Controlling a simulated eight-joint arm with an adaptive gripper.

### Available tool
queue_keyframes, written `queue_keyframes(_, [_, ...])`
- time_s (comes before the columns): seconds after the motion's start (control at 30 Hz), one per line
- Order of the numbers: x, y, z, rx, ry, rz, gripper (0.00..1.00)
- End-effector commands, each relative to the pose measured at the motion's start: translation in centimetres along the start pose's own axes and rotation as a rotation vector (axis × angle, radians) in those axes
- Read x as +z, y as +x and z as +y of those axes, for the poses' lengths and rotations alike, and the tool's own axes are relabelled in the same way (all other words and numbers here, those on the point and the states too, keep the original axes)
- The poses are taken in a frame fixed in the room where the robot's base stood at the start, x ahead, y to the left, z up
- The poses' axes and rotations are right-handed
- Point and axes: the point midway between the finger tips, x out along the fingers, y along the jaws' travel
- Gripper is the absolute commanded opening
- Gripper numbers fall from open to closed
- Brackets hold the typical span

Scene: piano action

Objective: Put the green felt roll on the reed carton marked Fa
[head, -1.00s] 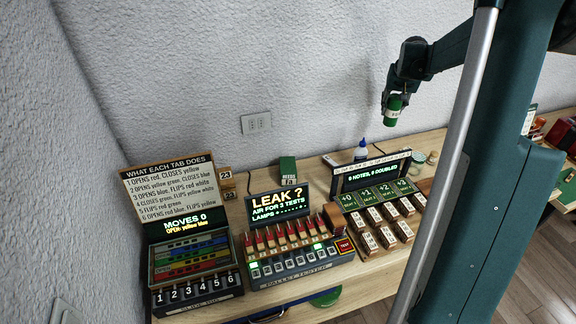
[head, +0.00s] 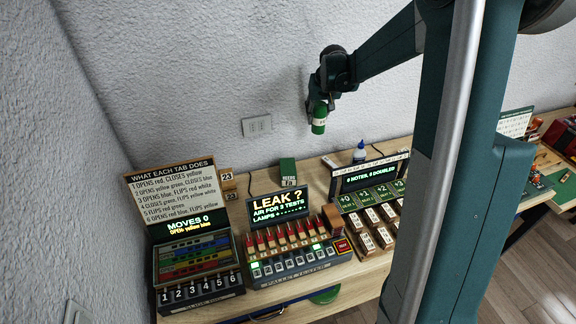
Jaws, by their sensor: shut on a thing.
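The green felt roll (head: 319,122) has a pale label band and hangs upright from my gripper (head: 319,105), which is shut on it. The roll is high in the air in front of the wall, above and a little right of the reed carton. The reed carton marked Fa (head: 288,171) is a small green box with a pale label on its front. It stands at the back of the bench near the wall, behind the LEAK ? sign. Its label is small, and only part of it reads clearly.
The LEAK ? sign (head: 278,207) stands just in front of the carton. A white bottle with a blue tip (head: 360,151) and a dark display (head: 370,177) stand to the right. A wall socket (head: 257,126) is behind.

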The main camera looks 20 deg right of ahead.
Motion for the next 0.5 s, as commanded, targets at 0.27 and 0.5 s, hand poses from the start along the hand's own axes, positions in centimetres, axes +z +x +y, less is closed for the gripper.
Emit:
queue_keyframes(0.27, [1.7,-0.8,-8.3,-0.046,-0.101,-0.002,0.19])
queue_keyframes(0.5, [3.1,-1.2,-13.1,-0.074,-0.162,-0.002,0.19])
